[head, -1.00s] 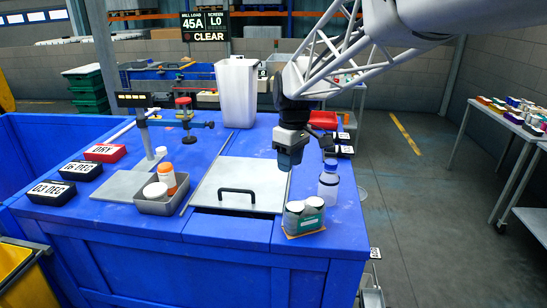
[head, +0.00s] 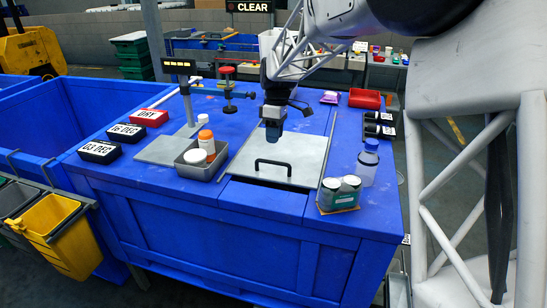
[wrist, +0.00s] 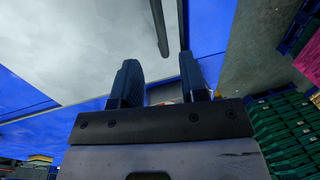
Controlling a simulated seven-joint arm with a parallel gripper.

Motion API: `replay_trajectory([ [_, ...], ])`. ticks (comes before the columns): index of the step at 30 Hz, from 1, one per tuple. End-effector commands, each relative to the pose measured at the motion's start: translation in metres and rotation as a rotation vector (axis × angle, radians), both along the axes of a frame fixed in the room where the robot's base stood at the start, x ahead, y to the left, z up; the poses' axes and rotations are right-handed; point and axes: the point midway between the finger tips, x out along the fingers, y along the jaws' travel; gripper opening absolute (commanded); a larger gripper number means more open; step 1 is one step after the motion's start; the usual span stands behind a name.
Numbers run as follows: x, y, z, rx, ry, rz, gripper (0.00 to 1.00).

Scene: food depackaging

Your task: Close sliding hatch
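The sliding hatch (head: 304,158) is a flat grey plate in the blue bench top, with a black bar handle (head: 272,166) near its front edge. A narrow dark strip shows along that front edge. My gripper (head: 273,138) is above the hatch, behind the handle and apart from it, pointing down. In the wrist view, my gripper (wrist: 160,82) has its two fingers apart with nothing held between them. The hatch (wrist: 75,45) fills the upper left there, and the dark handle bar (wrist: 159,25) shows ahead of the fingers.
Left of the hatch stand a grey tray (head: 190,170) with an orange-and-white bottle (head: 206,144) and a post with a flat plate. Right are green-labelled cans (head: 338,194) and a blue-capped bottle (head: 368,165).

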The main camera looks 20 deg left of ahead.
Motion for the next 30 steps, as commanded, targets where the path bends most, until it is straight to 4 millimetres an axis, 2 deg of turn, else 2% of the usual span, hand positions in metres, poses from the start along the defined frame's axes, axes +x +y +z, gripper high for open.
replay_trajectory([
  [14,-0.001,0.000,-0.006,0.000,0.001,-0.001,0.40],
  [20,-0.004,0.000,-0.022,-0.001,0.001,-0.001,0.40],
  [30,-0.013,0.000,-0.061,-0.001,0.001,-0.001,0.40],
])
